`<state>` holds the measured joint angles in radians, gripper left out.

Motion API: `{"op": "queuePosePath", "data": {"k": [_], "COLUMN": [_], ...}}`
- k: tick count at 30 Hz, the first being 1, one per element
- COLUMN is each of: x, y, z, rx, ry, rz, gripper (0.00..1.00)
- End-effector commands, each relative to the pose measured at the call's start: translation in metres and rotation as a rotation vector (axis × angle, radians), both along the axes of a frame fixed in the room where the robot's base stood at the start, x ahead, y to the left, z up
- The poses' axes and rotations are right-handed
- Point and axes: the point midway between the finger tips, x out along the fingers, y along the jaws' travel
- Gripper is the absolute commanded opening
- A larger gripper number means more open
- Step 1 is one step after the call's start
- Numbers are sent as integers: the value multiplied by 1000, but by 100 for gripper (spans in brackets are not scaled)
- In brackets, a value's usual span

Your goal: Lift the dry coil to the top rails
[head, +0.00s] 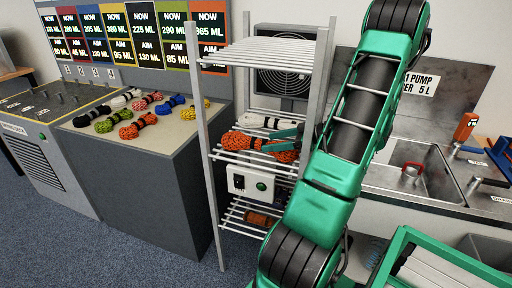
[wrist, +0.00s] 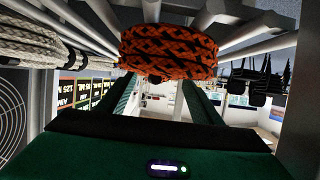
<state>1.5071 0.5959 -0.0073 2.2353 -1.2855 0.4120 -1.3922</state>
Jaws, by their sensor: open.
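The rack's top rails (head: 270,52) are bare. On the middle shelf lie an orange coil (head: 238,140) and a white coil (head: 262,121). My gripper (head: 267,141) is at the orange coil with its jaws open, partly covering it. In the wrist view the black-flecked orange coil (wrist: 168,50) is close above the jaws (wrist: 158,88), in line with the gap between them. I cannot tell whether they touch. The white coil (wrist: 30,40) is at the upper left there. No label shows which coil is dry.
A white box with a green button (head: 250,183) hangs below the middle shelf. A brownish coil (head: 262,219) lies on the low shelf. Rack posts (head: 204,140) stand close by the arm. Several coloured coils lie on the left counter (head: 165,138). A fan (head: 288,75) is behind the rack.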

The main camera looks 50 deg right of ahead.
Motion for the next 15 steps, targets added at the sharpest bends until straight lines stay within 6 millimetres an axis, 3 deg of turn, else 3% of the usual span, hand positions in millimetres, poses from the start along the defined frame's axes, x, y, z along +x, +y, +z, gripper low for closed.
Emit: {"op": "queuePosePath", "data": {"k": [9, 15], "x": [34, 45], "y": [15, 19], "z": [-15, -21], "rx": [3, 2], "ry": [1, 2], "rz": [2, 0], "gripper": [59, 59]}}
